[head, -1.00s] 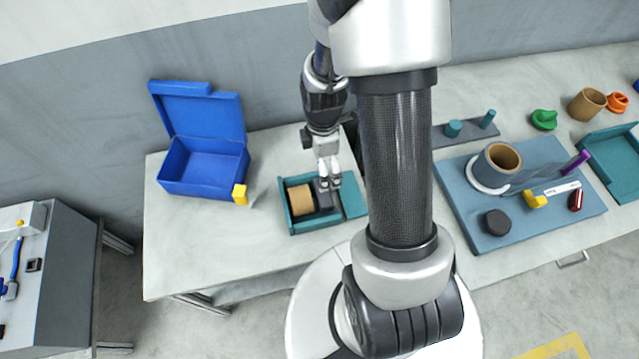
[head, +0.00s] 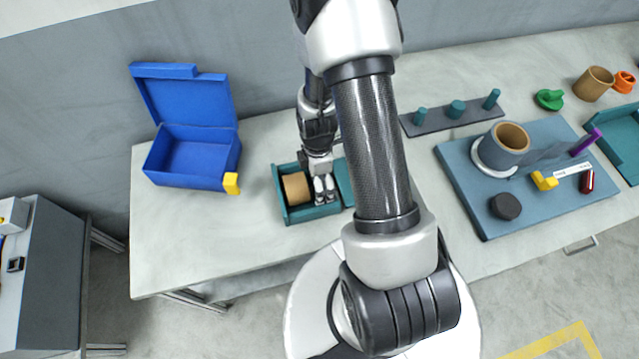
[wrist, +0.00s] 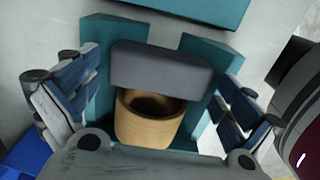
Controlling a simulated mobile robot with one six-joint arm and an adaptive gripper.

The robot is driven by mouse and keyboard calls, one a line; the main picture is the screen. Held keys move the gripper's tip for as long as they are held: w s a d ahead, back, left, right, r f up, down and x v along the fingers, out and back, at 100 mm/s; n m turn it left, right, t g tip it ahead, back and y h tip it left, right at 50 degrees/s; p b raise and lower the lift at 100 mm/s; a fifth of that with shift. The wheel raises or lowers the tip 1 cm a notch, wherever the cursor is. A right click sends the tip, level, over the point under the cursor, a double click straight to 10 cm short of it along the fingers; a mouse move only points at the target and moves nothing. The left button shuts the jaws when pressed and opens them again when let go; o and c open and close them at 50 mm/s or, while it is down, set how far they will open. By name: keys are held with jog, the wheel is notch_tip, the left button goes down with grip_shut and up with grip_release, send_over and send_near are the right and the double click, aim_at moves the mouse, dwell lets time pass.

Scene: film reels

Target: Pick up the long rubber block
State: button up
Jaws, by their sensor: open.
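A long dark grey block (wrist: 161,66) lies across the teal tray (wrist: 108,40) in the wrist view, which I take for the rubber block. It is next to the open end of a tan cylinder (wrist: 150,128). In the head view, the teal tray (head: 302,215) stands on the table with the tan cylinder (head: 296,188) in its left part. My gripper (head: 325,197) is over the right part of the tray there, pointing down and largely hiding the block. In the wrist view, its fingers are spread to either side of the block and cylinder, holding nothing. Contact cannot be told.
An open blue box (head: 197,158) with a yellow piece (head: 231,183) beside it stands to the left. A dark peg rack (head: 440,122) is at the back. To the right, a blue board (head: 465,200) holds a cup (head: 503,142), a black disc (head: 506,206) and small parts.

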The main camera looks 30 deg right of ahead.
jog(key=shift+f, duration=0.5)
jog(key=shift+r, duration=0.1)
jog(key=shift+c, duration=0.4)
jog(key=c, duration=1)
